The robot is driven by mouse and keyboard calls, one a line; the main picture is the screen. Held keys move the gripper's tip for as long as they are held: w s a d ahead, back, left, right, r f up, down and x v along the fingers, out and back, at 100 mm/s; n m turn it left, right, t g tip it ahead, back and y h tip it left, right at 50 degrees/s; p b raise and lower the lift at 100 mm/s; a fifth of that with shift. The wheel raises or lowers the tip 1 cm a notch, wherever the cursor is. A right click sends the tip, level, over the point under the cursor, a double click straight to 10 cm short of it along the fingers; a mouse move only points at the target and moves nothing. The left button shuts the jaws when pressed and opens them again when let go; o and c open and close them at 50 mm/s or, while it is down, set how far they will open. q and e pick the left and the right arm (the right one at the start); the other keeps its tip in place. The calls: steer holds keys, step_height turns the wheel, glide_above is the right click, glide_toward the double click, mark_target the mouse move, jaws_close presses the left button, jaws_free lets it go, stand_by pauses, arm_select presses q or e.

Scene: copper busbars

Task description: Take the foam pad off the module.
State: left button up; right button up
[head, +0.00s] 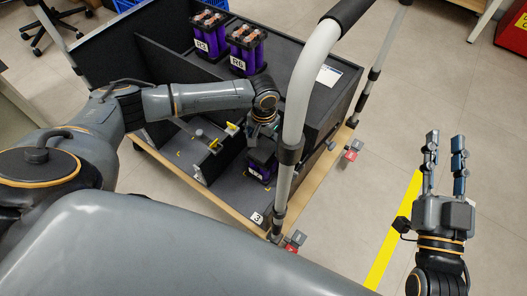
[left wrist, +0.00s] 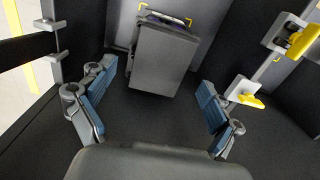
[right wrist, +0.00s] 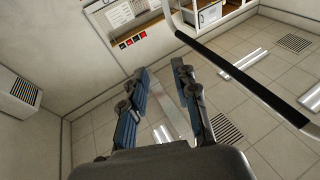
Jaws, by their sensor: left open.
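The module (head: 259,172), purple with a dark top, stands in the front compartment of the cart. In the left wrist view a plain dark grey block, which looks like the foam pad (left wrist: 163,62), covers its top, and a purple edge of the module (left wrist: 168,20) shows beyond it. My left gripper (head: 263,137) is above the module, partly hidden by its own wrist. In the left wrist view its blue-padded fingers (left wrist: 152,108) are wide apart on either side of the pad's near end, not touching it. My right gripper (head: 446,140) is open and empty, right of the cart.
Two purple modules, R3 (head: 209,36) and R6 (head: 246,48), stand on the cart's upper deck with tops uncovered. Yellow-handled clamps (left wrist: 244,92) sit beside the left gripper. A grey handrail (head: 300,90) rises close to the left wrist. Floor around the right gripper is clear.

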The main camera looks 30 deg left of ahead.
mark_target(264, 151)
arm_select(q)
steer(key=shift+f+b, duration=0.35)
steer(key=shift+f, duration=0.75)
arm_select(e)
steer(key=shift+s+a+r+t+y, duration=0.1)
steer(key=shift+s+r+t+y, duration=0.15)
steer(key=shift+r+t, duration=0.4)
steer(key=shift+s+d+r+t+y, duration=0.15)
steer(key=shift+s+r+t, duration=0.25)
steer(key=shift+r, duration=0.4)
steer(key=shift+s+a+r+t+y, duration=0.25)
steer(key=shift+r+t, duration=0.2)
steer(key=shift+r, duration=0.3)
steer(key=shift+d, duration=0.1)
arm_select(q)
steer(key=c, duration=0.9)
